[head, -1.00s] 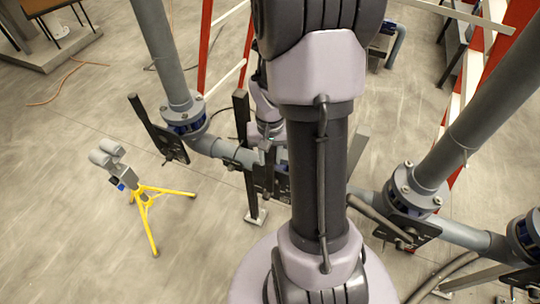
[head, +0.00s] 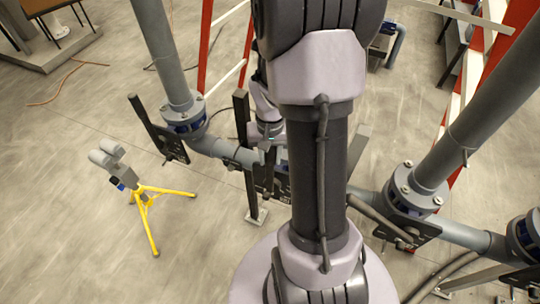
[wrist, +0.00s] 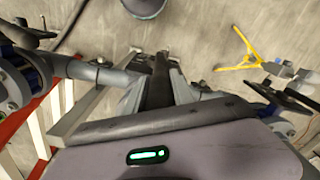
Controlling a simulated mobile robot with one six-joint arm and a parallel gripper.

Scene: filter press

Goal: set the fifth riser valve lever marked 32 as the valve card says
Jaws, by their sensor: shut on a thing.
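My gripper (head: 268,152) is beside the horizontal grey pipe in the head view, partly hidden behind my arm. In the wrist view my gripper (wrist: 160,92) has its fingers closed on both sides of a dark bar-like lever (wrist: 160,78), which runs away from the palm. No number is readable on the lever, and the valve body under it is mostly hidden. No valve card can be read in either view.
A black lever (head: 150,122) stands tilted at the left riser valve (head: 184,120). Another lever (head: 372,214) lies near the right riser valve (head: 412,195). A yellow tripod (head: 148,205) stands on open floor at left. Red-and-white framework (head: 206,45) rises behind.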

